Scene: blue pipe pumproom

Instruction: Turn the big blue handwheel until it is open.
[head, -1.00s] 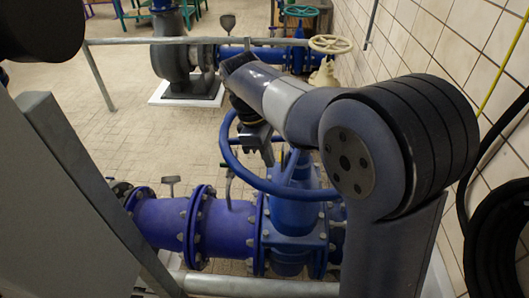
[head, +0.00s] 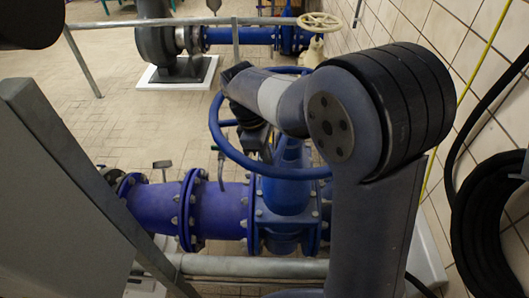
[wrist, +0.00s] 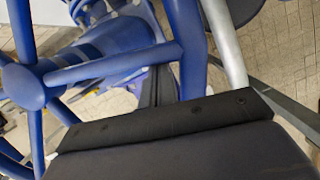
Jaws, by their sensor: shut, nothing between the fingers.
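The big blue handwheel (head: 232,158) sits above a blue valve body on the blue pipe in the head view. My arm reaches over its far side and hides part of the rim and spokes. My gripper (head: 262,149) points down within the wheel's ring, in front of the hub area. In the wrist view, the wheel's hub (wrist: 22,87) is at the left, with spokes running outward and the rim to the right. The dark fingers (wrist: 160,88) show close together beside a spoke and the rim. Whether they touch the wheel cannot be told.
A grey rail (head: 240,266) runs low in front of the blue pipe (head: 160,208). A grey panel (head: 60,190) stands at the left. A black hose (head: 485,225) hangs on the tiled wall at the right. A pump and a cream handwheel (head: 320,23) stand farther back.

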